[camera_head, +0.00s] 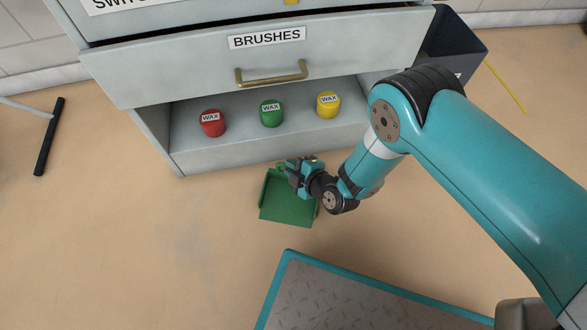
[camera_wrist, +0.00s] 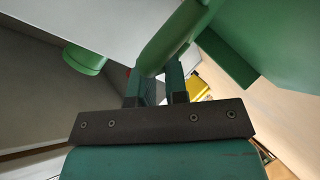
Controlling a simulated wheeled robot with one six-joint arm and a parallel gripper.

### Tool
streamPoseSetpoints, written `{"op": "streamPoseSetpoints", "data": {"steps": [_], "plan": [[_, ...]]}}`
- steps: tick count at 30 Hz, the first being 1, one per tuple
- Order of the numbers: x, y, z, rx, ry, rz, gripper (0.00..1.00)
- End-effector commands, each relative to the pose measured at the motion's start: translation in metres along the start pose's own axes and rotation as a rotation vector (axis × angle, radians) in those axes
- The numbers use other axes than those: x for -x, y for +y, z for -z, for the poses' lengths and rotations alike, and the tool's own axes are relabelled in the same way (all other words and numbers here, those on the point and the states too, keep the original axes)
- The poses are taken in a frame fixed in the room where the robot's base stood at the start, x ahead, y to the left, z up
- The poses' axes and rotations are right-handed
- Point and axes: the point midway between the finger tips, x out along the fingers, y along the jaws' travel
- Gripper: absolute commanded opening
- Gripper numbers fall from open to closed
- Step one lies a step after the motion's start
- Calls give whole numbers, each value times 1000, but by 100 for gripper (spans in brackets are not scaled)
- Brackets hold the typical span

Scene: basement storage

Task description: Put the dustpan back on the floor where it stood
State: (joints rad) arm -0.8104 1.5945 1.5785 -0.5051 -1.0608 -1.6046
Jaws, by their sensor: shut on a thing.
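The green dustpan (camera_head: 288,202) is in front of the cabinet's open bottom compartment in the head view. My gripper (camera_head: 294,168) is at its cabinet-side end, shut on its handle. In the wrist view the green handle (camera_wrist: 170,38) passes between my gripper's two fingers (camera_wrist: 160,85), and part of the pan (camera_wrist: 228,60) shows at the right. My gripper and wrist hide part of the dustpan in the head view. I cannot tell whether the pan touches the floor (camera_head: 190,240).
The cabinet holds red (camera_head: 212,123), green (camera_head: 271,113) and yellow (camera_head: 328,105) wax tins in its bottom compartment, below the BRUSHES drawer (camera_head: 260,62). A dark bin (camera_head: 455,48) stands right of it. A black-headed tool (camera_head: 48,138) lies left. Floor left of the dustpan is clear.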

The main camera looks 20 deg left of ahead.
Motion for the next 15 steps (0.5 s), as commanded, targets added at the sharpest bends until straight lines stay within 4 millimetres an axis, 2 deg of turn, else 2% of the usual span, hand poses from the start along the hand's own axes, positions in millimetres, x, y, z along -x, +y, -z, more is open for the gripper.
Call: {"op": "streamPoseSetpoints", "data": {"steps": [6, 7, 9, 10, 15], "plan": [[0, -1, -1, 0, 0, 0, 0], [0, -1, 0, 0, 0, 1, 18], [0, -1, 0, 0, 0, 1, 35], [0, -1, 0, 0, 0, 1, 39], [0, 0, 0, 0, 0, 0, 39]]}}
